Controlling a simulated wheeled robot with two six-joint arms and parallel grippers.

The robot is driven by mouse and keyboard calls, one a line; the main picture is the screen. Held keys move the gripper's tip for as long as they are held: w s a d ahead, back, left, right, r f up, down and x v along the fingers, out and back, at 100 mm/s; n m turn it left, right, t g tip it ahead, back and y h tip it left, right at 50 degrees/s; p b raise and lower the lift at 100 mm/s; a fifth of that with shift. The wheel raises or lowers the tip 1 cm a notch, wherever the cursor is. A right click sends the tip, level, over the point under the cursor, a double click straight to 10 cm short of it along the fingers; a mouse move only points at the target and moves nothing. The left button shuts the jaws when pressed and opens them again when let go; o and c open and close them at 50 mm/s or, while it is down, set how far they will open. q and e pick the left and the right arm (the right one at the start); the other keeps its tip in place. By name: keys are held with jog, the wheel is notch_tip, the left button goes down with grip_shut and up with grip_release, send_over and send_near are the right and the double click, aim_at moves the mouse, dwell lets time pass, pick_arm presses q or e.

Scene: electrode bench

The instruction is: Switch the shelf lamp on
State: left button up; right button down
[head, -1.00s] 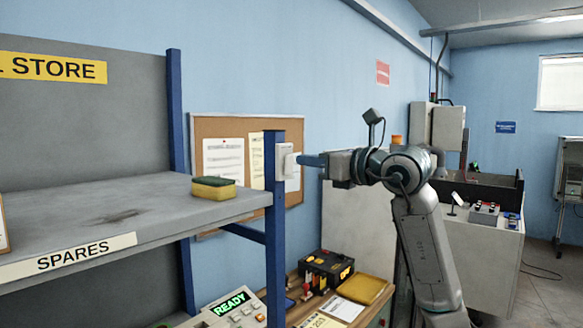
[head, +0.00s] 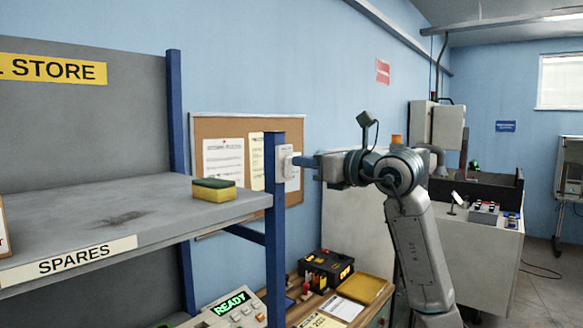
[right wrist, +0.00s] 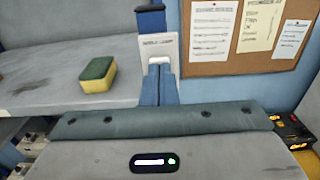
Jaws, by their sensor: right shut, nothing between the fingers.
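The white shelf lamp switch (head: 283,163) is fixed to the blue shelf post (head: 275,215), facing right. In the right wrist view the switch plate (right wrist: 158,42) carries a label that appears to read "SHELF LAMP". My right gripper (head: 295,161) is shut and empty, with its fingertips at the switch; I cannot tell whether they touch it. In the right wrist view the closed fingers (right wrist: 159,72) point at the switch and hide its lower part. The lamp itself is not clearly visible. My left gripper is not in view.
A green and yellow sponge (head: 214,190) lies on the grey shelf (head: 150,208) left of the post. A cork board (head: 208,131) hangs on the wall behind. Below are a black and yellow box (head: 326,270) and a device reading "READY" (head: 230,303).

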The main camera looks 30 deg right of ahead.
jog(key=shift+w+a+p, duration=0.2)
jog(key=shift+w+p, duration=0.2)
jog(key=shift+w, duration=0.1)
jog(key=b+v, duration=0.5)
jog(key=v, duration=0.3)
dwell(0.7)
jog(key=shift+w+a+f, duration=0.1)
